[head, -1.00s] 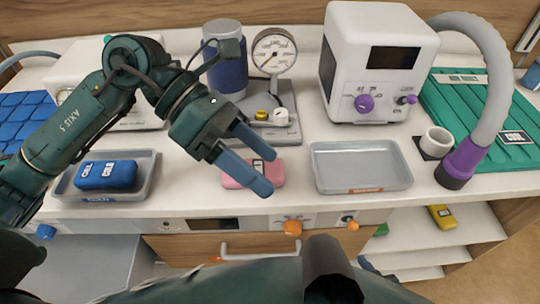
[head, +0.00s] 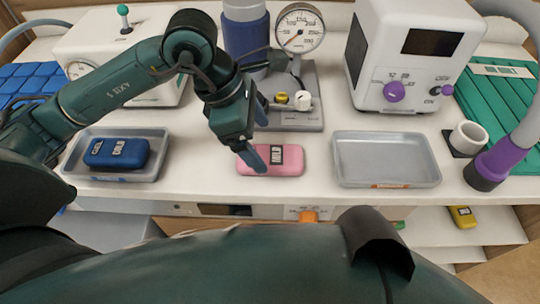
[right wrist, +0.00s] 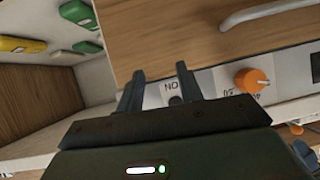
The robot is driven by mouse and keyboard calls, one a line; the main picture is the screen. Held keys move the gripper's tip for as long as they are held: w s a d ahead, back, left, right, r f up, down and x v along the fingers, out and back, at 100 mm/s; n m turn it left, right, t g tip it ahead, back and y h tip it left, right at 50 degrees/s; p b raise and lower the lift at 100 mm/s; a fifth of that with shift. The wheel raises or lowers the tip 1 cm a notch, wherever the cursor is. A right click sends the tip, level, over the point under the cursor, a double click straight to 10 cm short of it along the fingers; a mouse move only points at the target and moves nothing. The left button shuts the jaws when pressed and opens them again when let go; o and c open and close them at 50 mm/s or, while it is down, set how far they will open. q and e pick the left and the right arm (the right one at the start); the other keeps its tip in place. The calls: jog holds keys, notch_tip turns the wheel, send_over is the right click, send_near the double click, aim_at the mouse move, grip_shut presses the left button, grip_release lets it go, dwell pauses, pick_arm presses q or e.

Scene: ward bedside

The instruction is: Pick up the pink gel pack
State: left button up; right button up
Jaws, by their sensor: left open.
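The pink gel pack (head: 290,161) lies flat on the white counter between two grey trays. It bears a dark label. My left gripper (head: 257,145) is open and points down at the pack's left part. One blue finger overlaps the pack in the head view and hides a little of it. I cannot tell whether that finger touches the pack. My right gripper (right wrist: 160,84) shows in the right wrist view, its two fingers apart with nothing between them, in front of the counter's control panel.
A blue gel pack (head: 117,153) lies in the left tray (head: 72,166). The right tray (head: 386,180) is empty. A gauge stand (head: 300,28) is behind the pink pack. A white machine (head: 415,50), a small white cup (head: 469,136) and a grey hose are at right.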

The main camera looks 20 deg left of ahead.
aim_at(270, 154)
pick_arm(q)
jog(key=x, duration=0.4)
jog(key=shift+f+p, duration=0.3)
jog(key=shift+w, duration=0.1)
jog(key=c, duration=1.2)
